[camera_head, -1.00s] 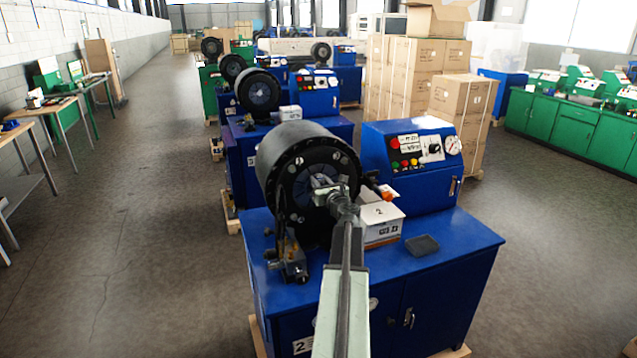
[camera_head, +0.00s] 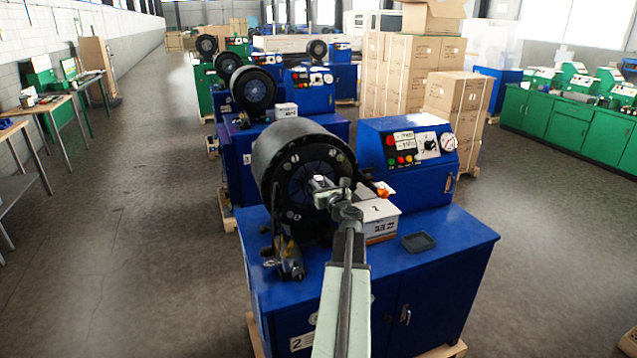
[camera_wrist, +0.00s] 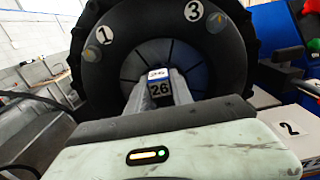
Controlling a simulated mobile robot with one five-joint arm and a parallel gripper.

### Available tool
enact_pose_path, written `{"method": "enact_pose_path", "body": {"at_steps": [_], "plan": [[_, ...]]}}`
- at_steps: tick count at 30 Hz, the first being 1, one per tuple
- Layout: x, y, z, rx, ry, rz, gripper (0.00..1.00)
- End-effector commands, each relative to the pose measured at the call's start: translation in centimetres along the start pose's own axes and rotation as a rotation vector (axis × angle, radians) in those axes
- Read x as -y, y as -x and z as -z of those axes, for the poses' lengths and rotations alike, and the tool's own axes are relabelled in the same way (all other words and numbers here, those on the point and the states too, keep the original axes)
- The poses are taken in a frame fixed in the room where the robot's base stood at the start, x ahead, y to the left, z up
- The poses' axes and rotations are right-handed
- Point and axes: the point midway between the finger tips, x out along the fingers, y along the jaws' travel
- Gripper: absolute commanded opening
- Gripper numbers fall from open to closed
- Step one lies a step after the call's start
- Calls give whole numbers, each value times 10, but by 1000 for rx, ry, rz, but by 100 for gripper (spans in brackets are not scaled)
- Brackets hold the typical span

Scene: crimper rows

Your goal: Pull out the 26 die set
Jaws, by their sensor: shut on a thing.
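I cannot tell how far the block stands out from the ring. In the head view my gripper (camera_head: 322,188) is in front of the bore of the nearest crimper (camera_head: 285,150), and my wrist hides the block.
A white box marked 2 (camera_head: 378,215) stands close to the right of my wrist. A dark shallow tray (camera_head: 418,242) lies on the blue cabinet top (camera_head: 455,240). The control panel (camera_head: 410,150) stands behind. Open floor lies to the left.

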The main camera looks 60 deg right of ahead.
Motion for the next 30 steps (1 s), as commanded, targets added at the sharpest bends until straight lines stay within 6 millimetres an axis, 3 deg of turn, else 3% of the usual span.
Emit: {"method": "enact_pose_path", "body": {"at_steps": [30], "plan": [[-1,48,-1,1,-2,0,0]]}}
